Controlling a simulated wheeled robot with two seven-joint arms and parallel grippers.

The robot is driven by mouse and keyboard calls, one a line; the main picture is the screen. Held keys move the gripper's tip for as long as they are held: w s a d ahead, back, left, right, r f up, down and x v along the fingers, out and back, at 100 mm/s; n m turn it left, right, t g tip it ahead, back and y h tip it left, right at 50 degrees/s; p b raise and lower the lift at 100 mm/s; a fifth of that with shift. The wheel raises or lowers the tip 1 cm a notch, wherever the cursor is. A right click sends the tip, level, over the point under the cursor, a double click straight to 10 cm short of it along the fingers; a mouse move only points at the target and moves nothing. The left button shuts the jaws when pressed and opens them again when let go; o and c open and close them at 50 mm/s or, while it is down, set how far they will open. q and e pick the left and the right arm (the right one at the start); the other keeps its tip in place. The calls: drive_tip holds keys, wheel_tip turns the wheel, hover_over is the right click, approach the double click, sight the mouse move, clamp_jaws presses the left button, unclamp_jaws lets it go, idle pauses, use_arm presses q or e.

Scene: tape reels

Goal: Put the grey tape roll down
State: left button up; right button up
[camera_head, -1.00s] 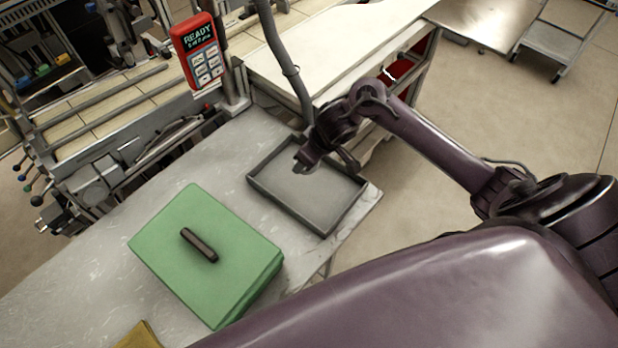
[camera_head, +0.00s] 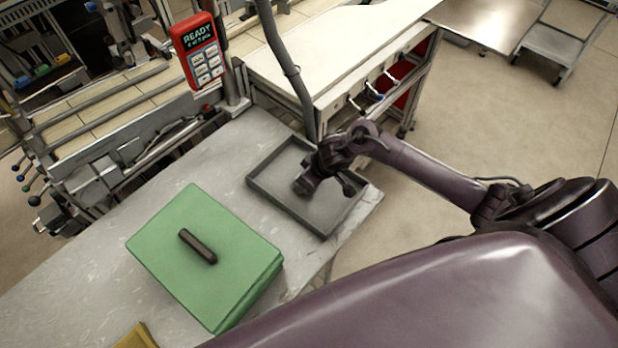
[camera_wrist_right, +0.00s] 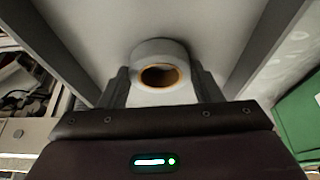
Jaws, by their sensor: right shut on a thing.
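The grey tape roll (camera_wrist_right: 162,50) shows in the right wrist view as a pale ring with a brown core. It sits between the fingers of my right gripper (camera_wrist_right: 163,85), which is shut on it. In the head view my right gripper (camera_head: 305,187) is low over the grey tray (camera_head: 262,190), and the roll is hidden there by the gripper. The tray floor lies behind the roll in the wrist view; I cannot tell whether the roll touches it. My left gripper is not in view.
A green box (camera_head: 210,280) with a dark handle stands on the grey table (camera_head: 100,255) left of the tray. A red keypad device (camera_head: 201,52) stands behind. A grey hose (camera_head: 285,65) hangs close behind the tray. A white-topped cabinet (camera_head: 330,50) stands at the back.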

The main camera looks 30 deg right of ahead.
drive_tip(key=o, duration=1)
drive_tip(key=shift+f, duration=0.1)
drive_tip(key=shift+c, duration=0.2)
drive_tip(key=shift+r, duration=0.3)
drive_tip(key=p+v, duration=0.1)
drive_tip(key=v, duration=1)
drive_tip(key=shift+s+r+p, duration=0.2)
drive_tip(key=shift+r+p, duration=0.1)
drive_tip(key=shift+r, duration=0.05)
